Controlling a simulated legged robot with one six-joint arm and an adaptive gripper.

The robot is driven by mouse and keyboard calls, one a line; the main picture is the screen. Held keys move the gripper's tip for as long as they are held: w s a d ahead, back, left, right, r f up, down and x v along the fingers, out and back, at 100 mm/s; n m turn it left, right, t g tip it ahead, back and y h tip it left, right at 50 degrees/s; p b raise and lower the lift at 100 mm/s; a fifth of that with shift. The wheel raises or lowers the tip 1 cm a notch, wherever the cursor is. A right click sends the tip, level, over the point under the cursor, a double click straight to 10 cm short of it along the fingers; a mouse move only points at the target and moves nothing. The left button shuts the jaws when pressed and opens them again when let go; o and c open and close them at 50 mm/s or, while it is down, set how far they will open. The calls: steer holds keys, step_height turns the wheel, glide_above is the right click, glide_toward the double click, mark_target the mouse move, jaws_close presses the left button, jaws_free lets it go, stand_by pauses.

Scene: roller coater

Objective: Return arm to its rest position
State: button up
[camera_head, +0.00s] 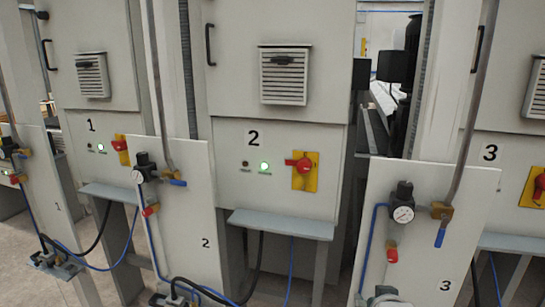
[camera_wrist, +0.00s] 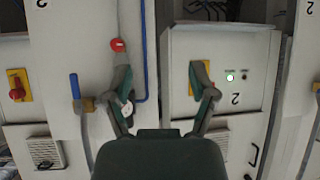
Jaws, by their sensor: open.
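My gripper (camera_wrist: 161,82) shows in the wrist view, its two dark green and grey fingers spread apart with nothing between them. The wrist view is upside down. Behind the fingers stand cabinet 2 (camera_wrist: 240,150) and a pale panel with a blue hose. The right finger partly covers the cabinet's red and yellow switch. I cannot tell whether a finger touches anything. My arm and gripper do not show in the head view.
Head view: cabinet 2 (camera_head: 270,190) has a lit green lamp (camera_head: 264,166) and a rotary switch (camera_head: 304,165). Panel 2 (camera_head: 190,215) and panel 3 (camera_head: 430,265) stand in front, with gauges, valves and hoses. A shelf (camera_head: 280,224) juts out below the switch.

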steer(key=s+a+r+g, duration=0.1)
steer(key=s+a+g, duration=0.1)
steer(key=s, duration=0.6)
steer(key=s+a+r+n+g+y, duration=0.1)
steer(key=s+a+r+g, duration=0.1)
steer(key=s, duration=0.6)
steer(key=shift+a+g, duration=0.55)
steer(key=shift+g, duration=0.15)
